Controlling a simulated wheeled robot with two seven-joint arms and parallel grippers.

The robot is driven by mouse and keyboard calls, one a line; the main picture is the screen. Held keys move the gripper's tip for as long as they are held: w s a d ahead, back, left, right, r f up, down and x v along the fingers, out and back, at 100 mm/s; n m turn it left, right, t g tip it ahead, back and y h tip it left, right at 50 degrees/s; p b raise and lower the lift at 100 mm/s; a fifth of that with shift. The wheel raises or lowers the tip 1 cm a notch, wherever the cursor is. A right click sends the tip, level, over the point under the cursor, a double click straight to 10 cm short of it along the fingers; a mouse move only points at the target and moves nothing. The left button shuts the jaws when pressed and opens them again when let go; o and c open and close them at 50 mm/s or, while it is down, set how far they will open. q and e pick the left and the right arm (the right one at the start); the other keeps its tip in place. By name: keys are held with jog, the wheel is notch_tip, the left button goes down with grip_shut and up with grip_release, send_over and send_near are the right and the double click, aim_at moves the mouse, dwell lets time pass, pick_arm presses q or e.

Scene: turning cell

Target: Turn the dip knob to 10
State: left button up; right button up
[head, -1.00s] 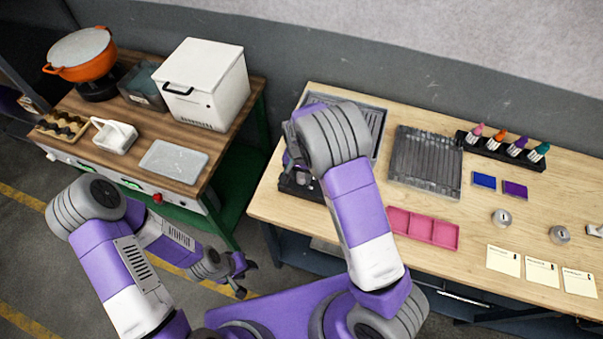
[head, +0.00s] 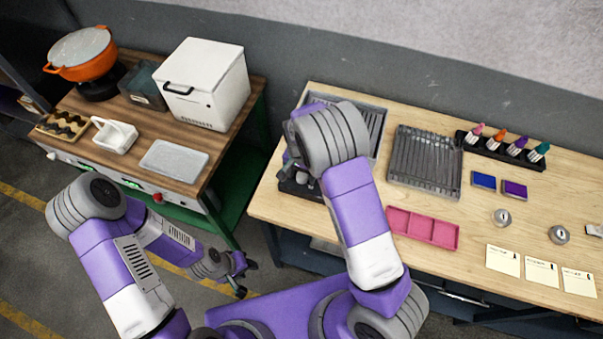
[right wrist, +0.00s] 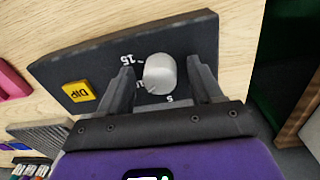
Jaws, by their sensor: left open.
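The dip knob (right wrist: 160,73) is a round silver-grey knob on a black panel (right wrist: 100,58), beside a yellow DIP label (right wrist: 78,91). The marks 15 and 5 show around it; a mark between them is partly covered. I cannot clearly read its pointer. My right gripper (right wrist: 163,82) is open in the right wrist view, one finger on each side of the knob, with small gaps visible. In the head view my own arm hides the knob and most of that gripper; part of the panel (head: 299,189) shows. My left gripper (head: 245,278) is open and empty, low over the floor.
The wooden bench (head: 330,230) also holds a pink tray (head: 422,228), a ribbed grey tray (head: 425,162), a rack of bottles (head: 500,150) and several cards. A second table on the left bears a white box (head: 205,85) and an orange pot (head: 83,60).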

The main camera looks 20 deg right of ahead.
aim_at(300, 175)
jog(key=shift+r, duration=0.1)
notch_tip(300, 175, up, 7)
jog(key=shift+w+a+r, duration=0.1)
jog(key=shift+r, duration=0.1)
dwell(0.4)
dwell(0.4)
